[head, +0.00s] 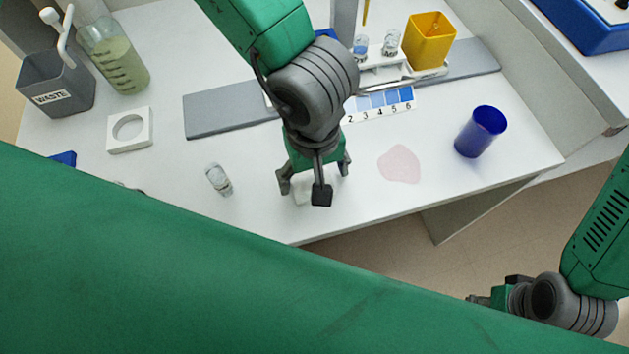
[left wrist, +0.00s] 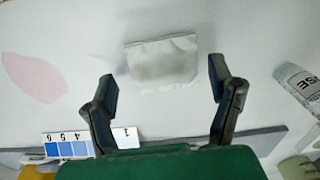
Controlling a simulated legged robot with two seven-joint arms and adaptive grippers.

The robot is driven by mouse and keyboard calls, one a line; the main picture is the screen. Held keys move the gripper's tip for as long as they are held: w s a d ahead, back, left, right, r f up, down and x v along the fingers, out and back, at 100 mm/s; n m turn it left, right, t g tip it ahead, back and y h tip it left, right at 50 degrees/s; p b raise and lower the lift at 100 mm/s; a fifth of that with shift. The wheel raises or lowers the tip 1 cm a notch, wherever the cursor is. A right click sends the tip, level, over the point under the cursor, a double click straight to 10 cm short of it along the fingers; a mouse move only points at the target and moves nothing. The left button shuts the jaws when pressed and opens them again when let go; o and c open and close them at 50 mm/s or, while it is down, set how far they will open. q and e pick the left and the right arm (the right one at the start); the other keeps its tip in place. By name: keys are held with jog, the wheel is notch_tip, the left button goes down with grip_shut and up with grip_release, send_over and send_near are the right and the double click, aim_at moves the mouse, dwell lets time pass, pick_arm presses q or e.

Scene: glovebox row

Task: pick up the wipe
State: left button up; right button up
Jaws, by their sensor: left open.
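The wipe (left wrist: 162,62) is a small white crumpled sheet lying flat on the white bench in the left wrist view. In the head view it shows only as a pale patch (head: 303,192) under my left gripper, mostly hidden by the fingers. My left gripper (head: 316,184) points down over it, open and empty. In the left wrist view its fingers (left wrist: 163,79) stand apart on either side of the wipe's near edge. Whether they touch the bench is unclear. My right gripper (head: 488,298) is at the lower right, away from the bench; its fingers are too hidden to read.
A pink spill (head: 400,164) and a blue cup (head: 480,132) are to the right. Behind are a numbered blue card (head: 380,103), a grey strip (head: 230,113), a white ring block (head: 129,130) and a yellow bin (head: 431,41).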

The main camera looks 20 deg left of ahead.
pick_arm(q)
jog(key=shift+f, duration=0.3)
jog(key=shift+a, duration=0.4)
jog(key=c, duration=0.9)
jog(key=shift+d+r, duration=0.1)
jog(key=shift+d, duration=0.15)
